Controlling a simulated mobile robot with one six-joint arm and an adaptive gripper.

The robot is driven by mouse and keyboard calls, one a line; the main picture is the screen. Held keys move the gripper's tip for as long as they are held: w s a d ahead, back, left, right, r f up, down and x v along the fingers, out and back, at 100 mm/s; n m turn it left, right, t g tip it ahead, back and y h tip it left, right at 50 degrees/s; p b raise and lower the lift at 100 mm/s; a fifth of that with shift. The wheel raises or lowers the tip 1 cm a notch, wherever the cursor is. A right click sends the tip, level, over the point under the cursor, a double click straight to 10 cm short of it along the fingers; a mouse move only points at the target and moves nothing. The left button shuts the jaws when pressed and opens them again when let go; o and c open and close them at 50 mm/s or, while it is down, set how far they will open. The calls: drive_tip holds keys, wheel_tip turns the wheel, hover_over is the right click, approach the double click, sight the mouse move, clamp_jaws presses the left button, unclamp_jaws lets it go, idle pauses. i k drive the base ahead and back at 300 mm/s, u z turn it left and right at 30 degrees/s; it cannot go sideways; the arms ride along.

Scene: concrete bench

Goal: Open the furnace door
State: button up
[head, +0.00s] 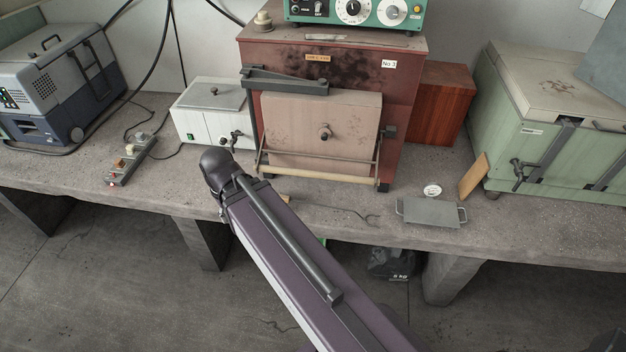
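The furnace (400,75) is a red-brown box marked "No 3", with dark soot stains above its opening, at the top centre of the head view. Its beige door (290,125) covers the front and looks shut, with a round dark knob (325,132) in the middle. A pale bar handle (318,175) runs along the door's lower edge on side rods. A dark grey bracket (290,82) crosses the upper left of the door. My arm reaches up from the bottom, its dark rounded joint left of and below the door. My gripper is not visible.
A white box (205,125) stands left of the furnace, and a power strip (130,160) and a blue-grey unit (65,85) farther left. Right are a wooden block (440,105), a grey tray (430,212), a tan board (473,177) and a green chest (515,140).

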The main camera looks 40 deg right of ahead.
sight(295, 110)
drive_tip(key=u, duration=1.1)
drive_tip(key=k, duration=1)
drive_tip(key=u, duration=1.15)
drive_tip(key=k, duration=0.15)
drive_tip(key=z, duration=2.6)
